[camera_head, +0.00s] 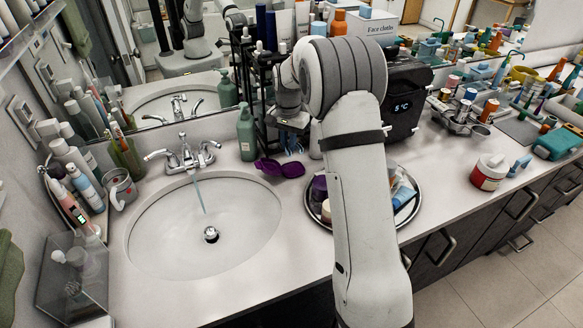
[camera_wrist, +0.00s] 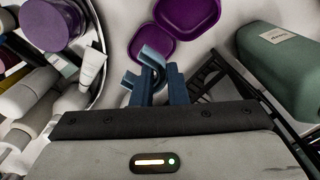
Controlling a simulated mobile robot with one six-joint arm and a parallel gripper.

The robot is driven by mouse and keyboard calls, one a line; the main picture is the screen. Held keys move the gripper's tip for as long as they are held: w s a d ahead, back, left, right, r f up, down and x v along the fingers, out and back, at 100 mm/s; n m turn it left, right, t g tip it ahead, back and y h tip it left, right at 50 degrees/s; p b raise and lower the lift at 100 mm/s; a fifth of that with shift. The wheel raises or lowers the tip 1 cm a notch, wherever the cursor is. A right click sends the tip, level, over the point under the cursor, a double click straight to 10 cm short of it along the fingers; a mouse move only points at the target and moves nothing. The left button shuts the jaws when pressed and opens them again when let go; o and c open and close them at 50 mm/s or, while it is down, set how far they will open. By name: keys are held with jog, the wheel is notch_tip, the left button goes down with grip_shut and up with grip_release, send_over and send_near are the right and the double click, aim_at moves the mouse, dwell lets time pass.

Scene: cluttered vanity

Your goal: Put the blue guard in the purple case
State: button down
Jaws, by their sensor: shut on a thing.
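The purple case (camera_head: 268,167) lies open on the counter between the sink and the round tray, its two shallow halves side by side. In the wrist view the case (camera_wrist: 183,15) is at the top, just beyond my fingertips, and both halves look empty where they show. My gripper (camera_wrist: 160,85) is shut on the blue guard (camera_wrist: 152,56), a small curved piece that sticks out past the fingertips. The guard is too small to make out clearly there.
A green pump bottle (camera_head: 247,135) stands left of my gripper, with a black wire rack (camera_head: 265,105) behind. The round metal tray (camera_head: 416,205) with jars and tubes is to the right. The sink (camera_head: 165,235) is at the left, its tap (camera_head: 187,155) running.

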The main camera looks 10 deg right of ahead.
aim_at(289, 169)
notch_tip(289, 169, down, 7)
jog(key=shift+f+p, duration=0.2)
jog(key=shift+p, duration=0.2)
jog(key=shift+f, duration=0.2)
jog(key=c, duration=1.7)
grip_release()
jog(key=shift+r, duration=0.1)
